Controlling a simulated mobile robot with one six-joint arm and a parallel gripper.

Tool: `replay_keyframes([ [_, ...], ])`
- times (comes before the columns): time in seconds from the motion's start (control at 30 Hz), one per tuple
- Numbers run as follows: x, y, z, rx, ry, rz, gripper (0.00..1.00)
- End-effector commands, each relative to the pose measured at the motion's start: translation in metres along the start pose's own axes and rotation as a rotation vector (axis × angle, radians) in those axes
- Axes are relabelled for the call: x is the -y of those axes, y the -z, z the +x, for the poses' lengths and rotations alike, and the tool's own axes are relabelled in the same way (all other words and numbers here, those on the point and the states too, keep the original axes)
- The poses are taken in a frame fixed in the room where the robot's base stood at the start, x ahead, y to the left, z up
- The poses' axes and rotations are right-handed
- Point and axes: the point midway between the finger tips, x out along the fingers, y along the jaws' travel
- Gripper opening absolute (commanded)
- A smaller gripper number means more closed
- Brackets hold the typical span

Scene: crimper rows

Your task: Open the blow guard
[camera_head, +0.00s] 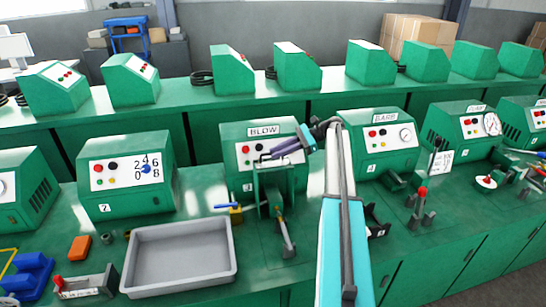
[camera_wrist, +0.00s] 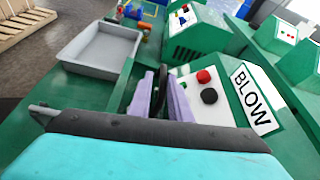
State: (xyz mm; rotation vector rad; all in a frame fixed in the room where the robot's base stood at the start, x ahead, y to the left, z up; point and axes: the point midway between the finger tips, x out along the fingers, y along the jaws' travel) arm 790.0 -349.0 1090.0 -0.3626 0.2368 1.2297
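The BLOW machine (camera_head: 244,131) is a green box with a red and a black button. Its guard (camera_head: 262,180) is a green frame standing in front of the panel, with a thin bar at the top. My gripper (camera_head: 273,152) has purple fingers and reaches from the right across the panel, close to the guard's top bar. In the wrist view my gripper (camera_wrist: 160,88) shows two purple fingers with a narrow dark part between them. I cannot tell whether that part is the guard's bar or finger pads. The BLOW label (camera_wrist: 254,97) lies right of the fingers.
A grey tray (camera_head: 180,259) sits on the bench left of the guard. A blue-handled yellow fitting (camera_head: 236,214) and a lever (camera_head: 287,238) are near the guard's base. The BARB machine (camera_head: 380,136) stands to the right, behind my arm.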

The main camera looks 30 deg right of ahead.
Motion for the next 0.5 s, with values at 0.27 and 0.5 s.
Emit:
replay_keyframes([
  [0.27,0.001,0.003,-0.034,-0.001,-0.001,-0.001,0.17],
  [0.5,0.0,0.001,-0.045,0.0,-0.002,0.0,0.17],
])
